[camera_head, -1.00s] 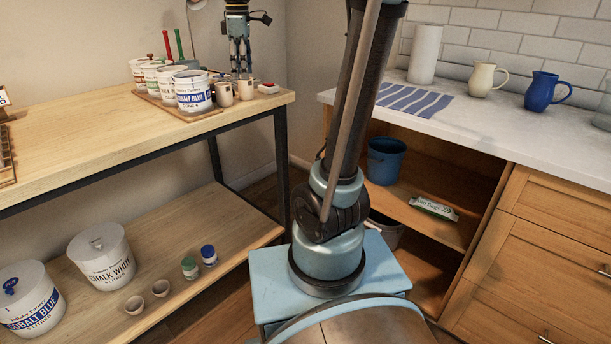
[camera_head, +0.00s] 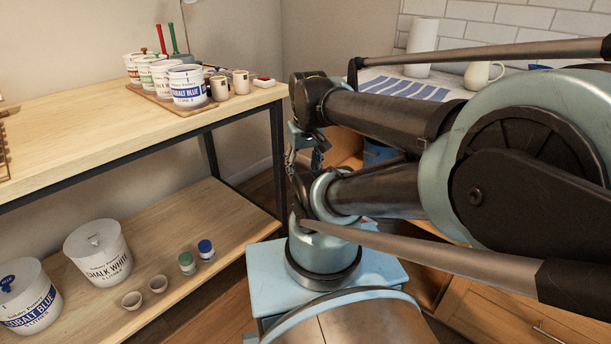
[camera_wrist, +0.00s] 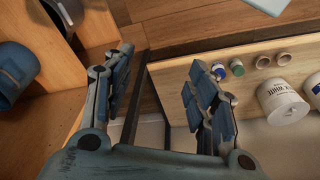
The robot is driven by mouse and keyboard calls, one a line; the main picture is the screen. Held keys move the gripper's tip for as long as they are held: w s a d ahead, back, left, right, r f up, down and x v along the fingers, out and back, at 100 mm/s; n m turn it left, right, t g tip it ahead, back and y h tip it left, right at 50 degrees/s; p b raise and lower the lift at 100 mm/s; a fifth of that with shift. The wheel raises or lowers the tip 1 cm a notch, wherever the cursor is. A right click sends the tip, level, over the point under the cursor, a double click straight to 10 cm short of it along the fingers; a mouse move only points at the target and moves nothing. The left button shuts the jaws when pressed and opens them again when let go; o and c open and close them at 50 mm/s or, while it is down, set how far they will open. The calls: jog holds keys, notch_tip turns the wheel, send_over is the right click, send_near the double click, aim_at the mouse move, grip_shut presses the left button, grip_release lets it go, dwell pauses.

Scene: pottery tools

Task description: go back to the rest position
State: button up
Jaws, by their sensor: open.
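My gripper (camera_head: 305,150) hangs beside the right end of the wooden workbench, close in above my base, with my folded arm behind it to the right. In the wrist view my gripper (camera_wrist: 160,90) shows its two fingers wide apart with nothing between them. Beyond the fingers lie the floor and the bench's lower shelf. In the head view my arm covers much of the counter and the open cabinet.
The workbench top (camera_head: 80,125) bears tubs, including a cobalt blue tub (camera_head: 187,88), and cups. Its lower shelf (camera_head: 200,215) holds a chalk white tub (camera_head: 98,252), small pots and jars. A paper roll (camera_head: 421,46) and cream jug (camera_head: 480,75) stand on the counter.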

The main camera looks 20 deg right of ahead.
jog(key=shift+s+d+f+m, duration=0.15)
jog(key=shift+s+f+m, duration=0.15)
jog(key=shift+f, duration=0.25)
jog(key=shift+s+d+f+m, duration=0.1)
jog(key=shift+s+f+m, duration=0.1)
jog(key=shift+s+f, duration=0.25)
jog(key=shift+w, duration=0.1)
jog(key=shift+w+f, duration=0.25)
jog(key=shift+w, duration=0.2)
